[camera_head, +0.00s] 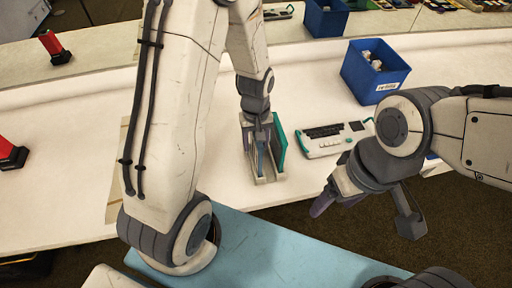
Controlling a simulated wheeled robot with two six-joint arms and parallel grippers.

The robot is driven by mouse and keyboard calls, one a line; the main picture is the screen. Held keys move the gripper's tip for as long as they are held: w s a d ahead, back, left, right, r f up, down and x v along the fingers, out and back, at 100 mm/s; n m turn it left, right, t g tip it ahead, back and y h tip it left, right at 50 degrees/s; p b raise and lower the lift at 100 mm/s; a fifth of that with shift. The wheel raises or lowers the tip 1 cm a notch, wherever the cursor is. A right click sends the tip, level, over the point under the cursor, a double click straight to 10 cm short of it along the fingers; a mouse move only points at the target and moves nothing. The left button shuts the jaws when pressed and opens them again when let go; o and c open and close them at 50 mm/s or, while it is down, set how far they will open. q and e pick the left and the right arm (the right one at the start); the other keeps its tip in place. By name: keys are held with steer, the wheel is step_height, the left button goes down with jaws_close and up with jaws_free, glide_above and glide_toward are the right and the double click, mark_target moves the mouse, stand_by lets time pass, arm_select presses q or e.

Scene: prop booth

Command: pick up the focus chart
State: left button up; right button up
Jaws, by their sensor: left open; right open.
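A thin upright panel with a teal face (279,141) stands in a small pale slotted holder (267,180) on the white counter; it may be the focus chart, but I cannot make out any markings on it. My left gripper (260,160) reaches down at the holder, just left of the panel. It is open, its fingers are partly hidden, and I cannot tell whether it touches the panel. My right gripper (365,214) is open and empty, in the air at the counter's front edge, to the right of the holder.
A white keyboard device with teal trim (322,145) lies right of the holder. A blue bin (366,84) with small items stands behind it. A red and black object (10,155) sits at the far left. A mirror at the back reflects the counter. White counter left of the holder looks clear.

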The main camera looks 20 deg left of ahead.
arm_select(q)
steer(key=shift+f, duration=0.1)
steer(key=shift+c, duration=0.3)
jaws_close()
